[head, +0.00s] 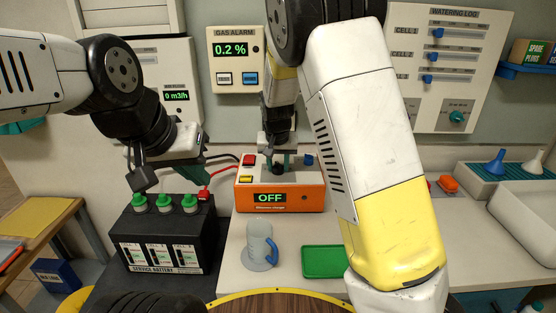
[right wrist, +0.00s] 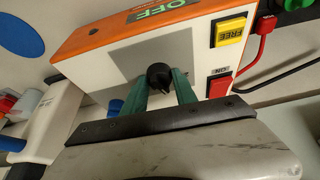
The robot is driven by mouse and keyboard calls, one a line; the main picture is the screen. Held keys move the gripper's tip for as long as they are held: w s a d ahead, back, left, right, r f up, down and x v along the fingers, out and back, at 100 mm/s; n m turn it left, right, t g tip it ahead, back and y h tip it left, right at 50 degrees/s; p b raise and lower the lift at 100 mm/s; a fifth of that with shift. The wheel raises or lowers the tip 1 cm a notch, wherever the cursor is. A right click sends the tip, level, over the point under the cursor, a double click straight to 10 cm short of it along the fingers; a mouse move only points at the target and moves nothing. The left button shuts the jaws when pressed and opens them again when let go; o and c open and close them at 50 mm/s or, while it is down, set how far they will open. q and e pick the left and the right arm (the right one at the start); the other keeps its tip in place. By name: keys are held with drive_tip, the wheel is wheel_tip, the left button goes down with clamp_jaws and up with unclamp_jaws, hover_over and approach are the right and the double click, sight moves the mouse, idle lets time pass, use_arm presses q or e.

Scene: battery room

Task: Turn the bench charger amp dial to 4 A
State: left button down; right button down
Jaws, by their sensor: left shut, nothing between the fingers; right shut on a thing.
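The bench charger (head: 300,199) is an orange box with a pale sloping top panel. Its front display (head: 270,198) reads OFF. The display also shows in the right wrist view (right wrist: 156,12), upside down. My right gripper (head: 278,168) is above the panel, fingers pointing down. In the right wrist view its two green fingers (right wrist: 160,88) are shut on the black amp dial (right wrist: 160,76), one on each side. The dial's scale and pointer setting cannot be read. My left gripper (head: 201,176) is shut and empty above the right end of the service battery, left of the charger.
The service battery (head: 160,252) has green caps and a red clamp with a cable near the charger. A yellow button (right wrist: 229,30) and a red button (right wrist: 219,85) sit beside the dial. A blue-handled jug (head: 258,243) and green tray (head: 323,261) stand in front.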

idle(0.3)
drive_tip(key=c, duration=1)
unclamp_jaws()
drive_tip(key=v, duration=0.7)
drive_tip(key=shift+s+r, duration=0.2)
drive_tip(key=shift+r, duration=0.2)
